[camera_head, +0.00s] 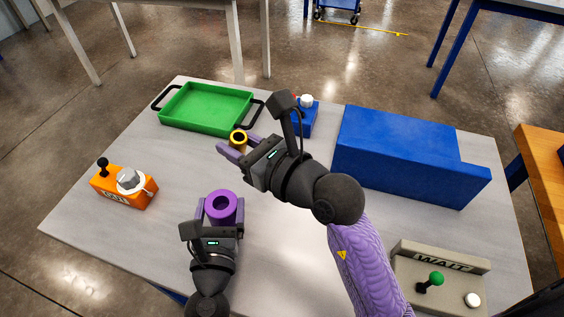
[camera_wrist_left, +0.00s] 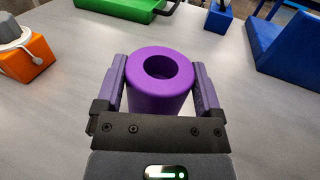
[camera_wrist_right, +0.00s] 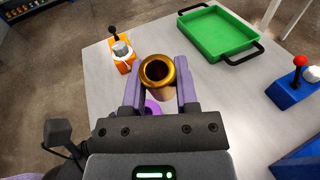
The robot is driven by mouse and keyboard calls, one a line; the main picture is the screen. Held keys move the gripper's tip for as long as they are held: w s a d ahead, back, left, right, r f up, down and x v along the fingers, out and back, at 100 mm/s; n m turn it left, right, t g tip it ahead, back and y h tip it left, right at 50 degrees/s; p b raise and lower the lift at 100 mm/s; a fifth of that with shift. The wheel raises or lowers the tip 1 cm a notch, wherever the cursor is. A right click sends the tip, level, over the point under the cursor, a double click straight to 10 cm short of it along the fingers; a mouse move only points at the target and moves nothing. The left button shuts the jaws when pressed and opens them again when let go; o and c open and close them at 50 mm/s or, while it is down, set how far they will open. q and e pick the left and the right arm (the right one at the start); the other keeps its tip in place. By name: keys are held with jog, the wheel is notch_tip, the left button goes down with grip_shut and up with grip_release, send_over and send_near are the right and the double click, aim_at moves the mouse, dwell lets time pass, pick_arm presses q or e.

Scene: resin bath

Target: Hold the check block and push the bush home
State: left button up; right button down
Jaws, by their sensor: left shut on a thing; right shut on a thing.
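The check block is a purple cylinder with a round bore in its top (camera_head: 222,207). My left gripper (camera_head: 221,210) is shut on it from the near side, and it stands upright between the fingers in the left wrist view (camera_wrist_left: 158,85). The bush is a brass flanged ring (camera_head: 238,138). My right gripper (camera_head: 236,146) is shut on it, seen between the fingers in the right wrist view (camera_wrist_right: 157,72). In the head view the bush is farther back than the block and apart from it. In the right wrist view the block is mostly hidden behind the bush and gripper.
A green tray (camera_head: 208,108) with black handles lies at the back left. An orange box (camera_head: 124,190) with a knob and lever stands at the left. A large blue block (camera_head: 395,155) and a small blue box (camera_head: 303,117) stand behind my right arm. A WAIT panel (camera_head: 440,272) is at front right.

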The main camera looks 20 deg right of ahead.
jog(key=d+f+m+h, duration=0.2)
jog(key=d+f+h, duration=0.15)
jog(key=d, duration=0.35)
jog(key=d+f+m+h, duration=0.2)
jog(key=d+f+h, duration=0.15)
jog(key=d, duration=0.45)
jog(key=shift+g, duration=0.3)
jog(key=f, duration=1)
jog(key=shift+s+d+f, duration=0.1)
jog(key=shift+s+f, duration=0.1)
jog(key=shift+f, duration=0.05)
jog(key=shift+c, duration=1.8)
grip_release()
jog(key=shift+f, duration=0.1)
